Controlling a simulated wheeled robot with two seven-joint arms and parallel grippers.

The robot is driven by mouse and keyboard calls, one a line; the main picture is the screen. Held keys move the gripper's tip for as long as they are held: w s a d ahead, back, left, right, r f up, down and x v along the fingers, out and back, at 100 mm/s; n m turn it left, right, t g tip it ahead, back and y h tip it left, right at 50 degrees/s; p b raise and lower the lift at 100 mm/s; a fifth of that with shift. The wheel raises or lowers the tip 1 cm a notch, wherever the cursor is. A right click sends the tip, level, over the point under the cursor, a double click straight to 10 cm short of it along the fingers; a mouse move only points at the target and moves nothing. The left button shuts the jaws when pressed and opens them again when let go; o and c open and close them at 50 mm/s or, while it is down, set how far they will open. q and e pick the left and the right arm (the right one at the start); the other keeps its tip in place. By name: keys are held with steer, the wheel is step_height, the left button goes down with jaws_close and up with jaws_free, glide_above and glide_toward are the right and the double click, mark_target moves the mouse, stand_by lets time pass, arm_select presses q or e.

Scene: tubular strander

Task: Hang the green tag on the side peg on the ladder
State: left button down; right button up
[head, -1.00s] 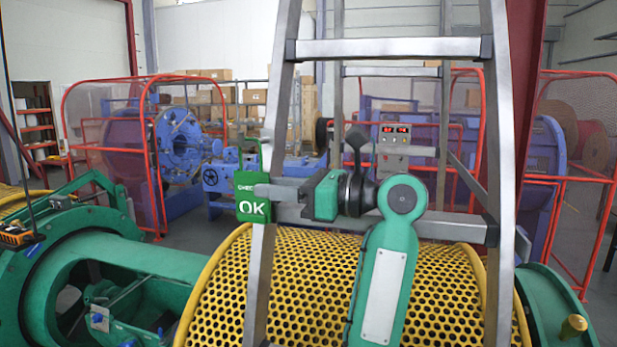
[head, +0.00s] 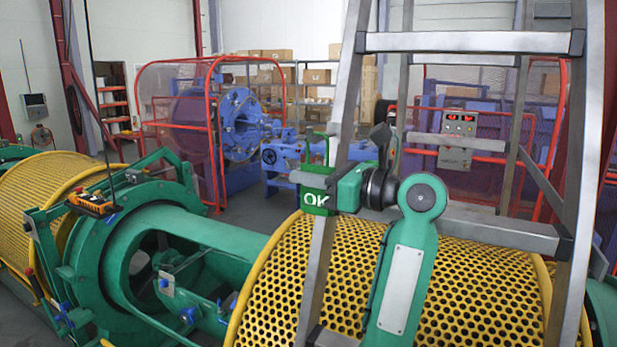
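The green tag (head: 317,201) with white "OK" lettering is upright at the ladder's left upright (head: 317,265), overlapping it in the picture. The ladder (head: 470,42) is grey metal and stands in front of me.
A yellow perforated drum guard (head: 285,290) lies behind and below the ladder. Red-framed guards (head: 213,130) and blue machinery stand behind. Grey floor shows between them.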

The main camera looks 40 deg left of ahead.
arm_select(q)
steer(key=shift+r, duration=0.15)
steer(key=shift+r, duration=0.15)
steer(key=shift+r+p, duration=0.5)
steer(key=shift+r, duration=0.5)
steer(key=s+d+b, duration=0.2)
steer(key=s, duration=0.6)
steer(key=shift+s+d, duration=0.3)
steer(key=shift+d, duration=0.1)
stand_by(0.7)
